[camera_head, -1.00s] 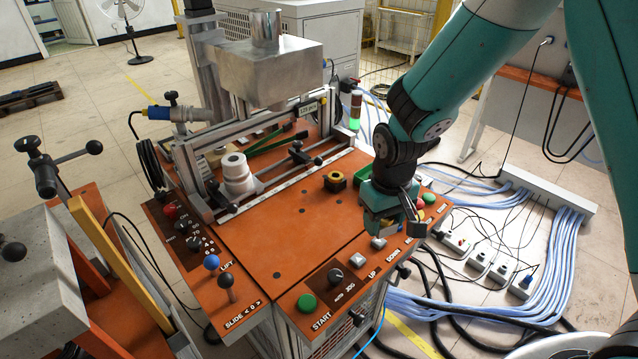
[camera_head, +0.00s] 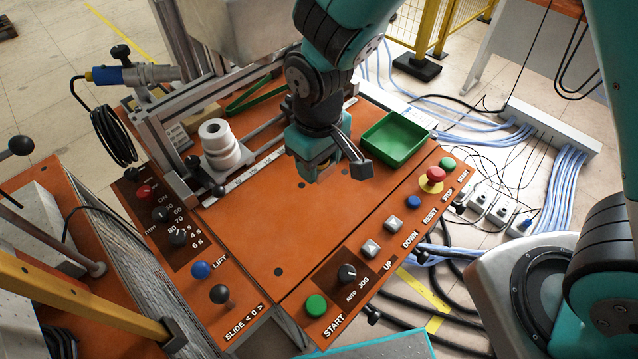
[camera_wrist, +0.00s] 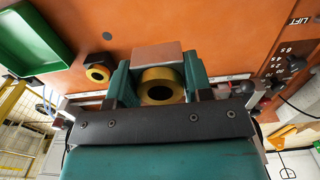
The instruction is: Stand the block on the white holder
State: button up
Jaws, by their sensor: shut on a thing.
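The white holder (camera_head: 222,150) is a stepped white cylinder with a hole in its top, near the left end of the ruler strip in the head view. My gripper (camera_head: 320,168) hangs over the orange table to the right of the holder and apart from it. In the wrist view, its teal jaws are shut on a small block (camera_wrist: 157,54) with a flat grey-brown face. A brass ring (camera_wrist: 160,86) with a dark hole shows between the jaws; I cannot tell whether it belongs to the block. The holder is not clearly seen in the wrist view.
A green tray (camera_head: 398,138) sits on the table right of my gripper. A smaller brass ring (camera_wrist: 97,74) is beside the jaws in the wrist view. Levers, knobs and buttons line the front edge. A metal frame (camera_head: 165,150) stands left of the holder. The middle of the table is bare.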

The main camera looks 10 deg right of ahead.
aim_at(319, 199)
notch_tip(319, 199, down, 9)
jog(key=shift+r+p, duration=0.1)
jog(key=shift+p, duration=0.4)
jog(key=o, duration=1)
